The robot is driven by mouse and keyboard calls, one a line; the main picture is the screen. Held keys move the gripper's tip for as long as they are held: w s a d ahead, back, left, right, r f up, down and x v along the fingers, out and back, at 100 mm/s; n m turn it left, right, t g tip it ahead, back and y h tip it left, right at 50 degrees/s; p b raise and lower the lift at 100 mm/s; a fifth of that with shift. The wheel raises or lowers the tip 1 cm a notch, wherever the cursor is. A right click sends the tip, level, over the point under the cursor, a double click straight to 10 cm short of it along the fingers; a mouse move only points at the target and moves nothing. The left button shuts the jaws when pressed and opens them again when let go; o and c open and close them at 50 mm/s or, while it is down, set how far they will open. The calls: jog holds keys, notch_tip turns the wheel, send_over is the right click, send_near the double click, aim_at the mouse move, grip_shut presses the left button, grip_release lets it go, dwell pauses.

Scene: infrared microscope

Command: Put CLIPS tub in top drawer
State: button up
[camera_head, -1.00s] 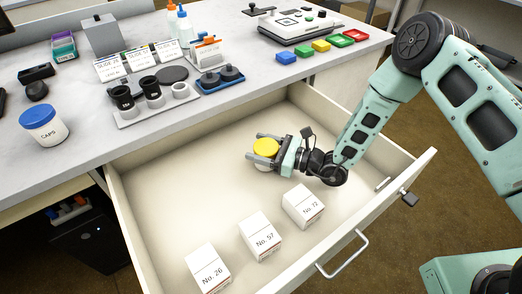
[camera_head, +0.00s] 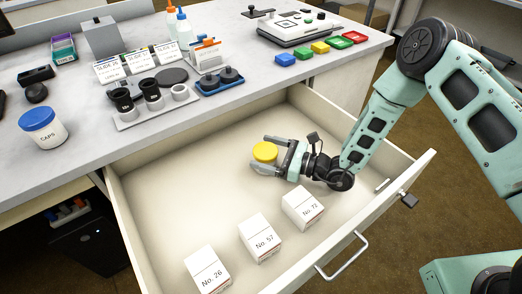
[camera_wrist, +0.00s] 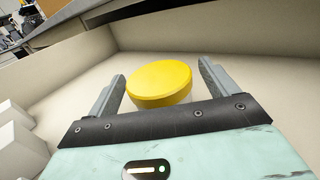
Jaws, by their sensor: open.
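The tub with a yellow lid (camera_head: 265,152) stands upright in the open top drawer (camera_head: 180,180), towards its back middle. Its label is not readable in these views. My gripper (camera_head: 271,156) is low in the drawer with its fingers open on either side of the tub. In the wrist view the yellow-lidded tub (camera_wrist: 161,83) sits between the two spread fingers (camera_wrist: 160,88), with a gap visible at each side. Much of the tub's white body is hidden below the lid and behind the gripper.
White boxes No. 26 (camera_head: 207,270), No. 57 (camera_head: 260,238) and No. 72 (camera_head: 303,208) stand along the drawer's front. A blue-lidded CAPS tub (camera_head: 43,128) stands on the bench (camera_head: 75,165). The drawer's left part is clear. A handle (camera_head: 342,256) sticks out in front.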

jog(key=v, duration=0.5)
jog(key=shift+s+d, duration=0.15)
jog(key=shift+d, duration=0.15)
jog(key=s+a+r+n+g+h, duration=0.3)
jog(key=s+r+n+g, duration=0.4)
jog(key=s+r+n, duration=0.15)
jog(key=s+a+r+n+g+h, duration=0.2)
jog(key=s+r+n+g, duration=0.55)
jog(key=s, duration=0.25)
jog(key=s+d+r+n+t+h, duration=0.3)
jog(key=d+n+t+h, duration=0.1)
jog(key=n, duration=0.3)
jog(key=s+d+r+n+t+h, duration=0.3)
jog(key=s+d+n+h, duration=0.1)
jog(key=d+n+h, duration=0.3)
jog(key=shift+t, duration=0.35)
jog(key=shift+r, duration=0.15)
